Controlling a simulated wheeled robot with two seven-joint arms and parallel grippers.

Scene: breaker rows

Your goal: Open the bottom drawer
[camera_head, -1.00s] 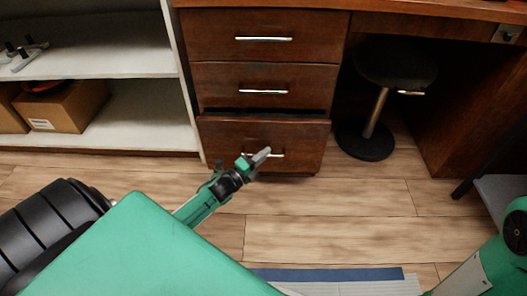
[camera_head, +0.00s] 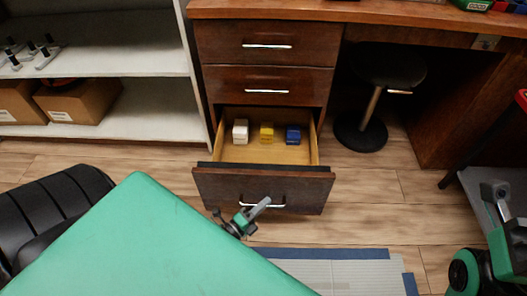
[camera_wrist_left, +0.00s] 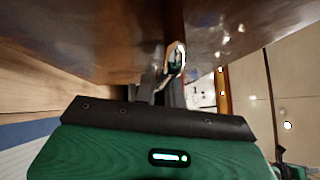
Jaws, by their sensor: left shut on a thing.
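The bottom drawer (camera_head: 262,190) of the brown wooden desk is pulled well out in the head view, with its inside showing. Its metal handle (camera_head: 278,206) is on the front panel. My left gripper (camera_head: 262,204) is at the left part of this handle and shut on it. In the left wrist view, the handle (camera_wrist_left: 175,58) shows at the fingers, close to the dark wooden front. Inside the drawer are white (camera_head: 240,131), yellow (camera_head: 266,132) and blue (camera_head: 293,135) blocks. My right arm shows at the right edge, away from the drawer; its jaws are unclear.
The two upper drawers (camera_head: 265,80) are closed. A black stool (camera_head: 362,135) stands right of the drawers. A white shelf (camera_head: 150,110) with cardboard boxes (camera_head: 80,101) is on the left. A blue-edged grey mat (camera_head: 335,275) lies on the wooden floor (camera_head: 365,220) in front.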

